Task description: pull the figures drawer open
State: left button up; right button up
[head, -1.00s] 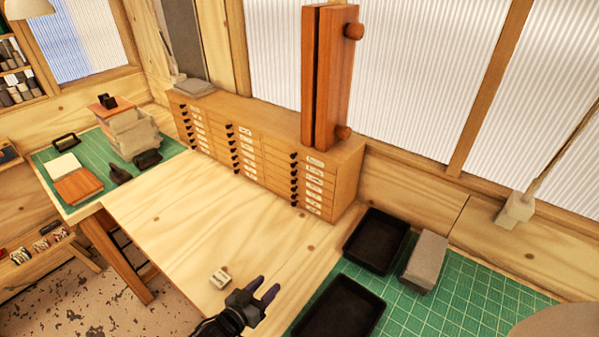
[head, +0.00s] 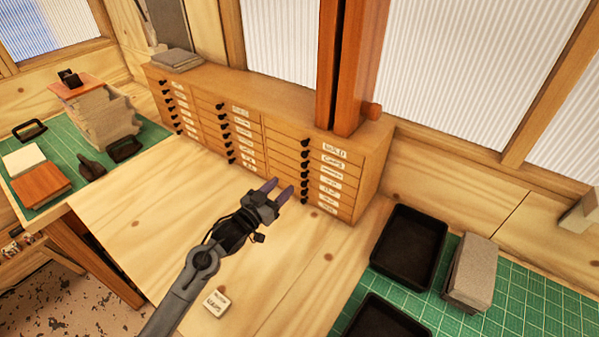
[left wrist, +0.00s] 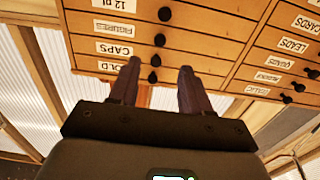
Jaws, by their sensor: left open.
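The wooden drawer cabinet (head: 240,105) stands against the back wall, its drawers looking shut. The figures drawer (left wrist: 115,28) carries a FIGURES label, upside down in the left wrist view, with a dark round knob (left wrist: 159,40). In the head view it appears to be the third drawer from the top (head: 331,173) in the right column; the label is too small to read surely. My left gripper (head: 279,188) is open and empty, in front of and left of that column's lower knobs. In the left wrist view its fingers (left wrist: 160,66) point toward the drawer fronts. My right gripper is not in view.
A tall reddish wooden piece (head: 345,70) stands on the cabinet's right end. Black trays (head: 410,250) and a grey block (head: 470,272) lie on the green mat at right. A small labelled block (head: 216,303) lies on the bare tabletop (head: 150,215).

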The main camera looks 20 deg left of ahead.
aim_at(303, 167)
pick_arm(q)
jog(key=x, duration=0.9)
jog(key=shift+w+d, duration=0.15)
jog(key=shift+w, duration=0.25)
jog(key=shift+c, duration=0.3)
grip_shut()
